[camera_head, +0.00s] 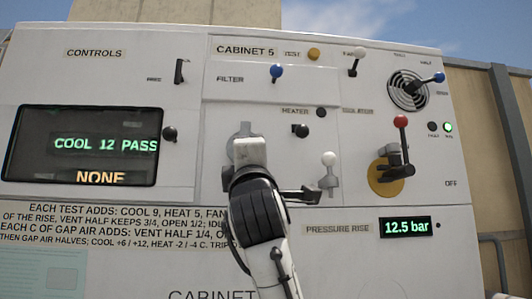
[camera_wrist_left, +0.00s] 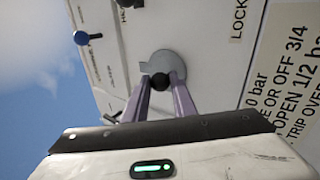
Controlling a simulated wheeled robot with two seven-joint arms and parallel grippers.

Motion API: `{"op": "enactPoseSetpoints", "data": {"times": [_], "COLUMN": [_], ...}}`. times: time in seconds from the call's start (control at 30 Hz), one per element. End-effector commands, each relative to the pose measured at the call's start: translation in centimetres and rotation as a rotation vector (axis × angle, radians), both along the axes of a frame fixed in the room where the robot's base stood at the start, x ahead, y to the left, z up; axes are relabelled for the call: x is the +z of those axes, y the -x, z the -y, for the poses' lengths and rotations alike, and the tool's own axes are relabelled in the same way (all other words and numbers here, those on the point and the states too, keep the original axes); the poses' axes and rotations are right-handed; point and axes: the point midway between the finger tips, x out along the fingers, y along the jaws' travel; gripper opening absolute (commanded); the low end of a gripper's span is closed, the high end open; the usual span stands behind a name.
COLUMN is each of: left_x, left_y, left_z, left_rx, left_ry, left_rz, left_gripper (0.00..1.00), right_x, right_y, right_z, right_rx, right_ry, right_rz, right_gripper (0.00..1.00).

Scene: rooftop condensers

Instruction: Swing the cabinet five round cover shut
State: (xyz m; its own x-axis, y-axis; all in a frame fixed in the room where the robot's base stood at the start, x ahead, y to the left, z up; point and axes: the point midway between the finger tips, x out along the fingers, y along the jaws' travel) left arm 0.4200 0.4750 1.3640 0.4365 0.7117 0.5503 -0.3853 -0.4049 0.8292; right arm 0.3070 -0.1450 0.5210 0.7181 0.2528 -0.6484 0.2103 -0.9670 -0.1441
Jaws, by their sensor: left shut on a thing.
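The round cover is a grey disc on the white face of cabinet five; its upper edge shows behind my left gripper in the head view (camera_head: 243,132). In the left wrist view the disc (camera_wrist_left: 172,62) is seen nearly whole, with a black knob (camera_wrist_left: 160,81) at its edge. My left gripper (camera_head: 247,150) is in front of the cover, and its two purple fingers (camera_wrist_left: 160,86) are shut on the black knob. The head view hides the fingertips and most of the disc. My right gripper is in neither view.
A white-knobbed lever (camera_head: 329,165) stands close right of my left gripper. Further right is a red-knobbed lever (camera_head: 400,135) on a yellow disc. A black heater knob (camera_head: 300,131) and a blue filter lever (camera_head: 276,75) are above. A display (camera_head: 82,146) is at left.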

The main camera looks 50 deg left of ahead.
Motion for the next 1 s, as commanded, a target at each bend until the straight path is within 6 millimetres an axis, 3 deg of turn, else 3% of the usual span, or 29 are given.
{"op": "enactPoseSetpoints", "data": {"times": [0.57, 0.6, 0.67, 1.0], "left_x": [-0.15, -0.14, -0.12, -0.13], "left_y": [0.54, 0.54, 0.55, 0.62], "left_z": [-0.63, -0.62, -0.61, -0.38], "left_rx": [0.016, 0.016, 0.016, 0.015], "left_ry": [0.021, 0.02, 0.02, 0.016], "left_rz": [0.024, 0.024, 0.024, 0.026], "left_gripper": [0.0, 0.31, 0.41, 0.43], "right_x": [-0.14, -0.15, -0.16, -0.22], "right_y": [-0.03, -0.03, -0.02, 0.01], "right_z": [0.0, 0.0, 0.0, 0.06], "right_rx": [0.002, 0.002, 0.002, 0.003], "right_ry": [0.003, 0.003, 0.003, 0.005], "right_rz": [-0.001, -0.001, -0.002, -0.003], "right_gripper": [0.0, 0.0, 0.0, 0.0]}}
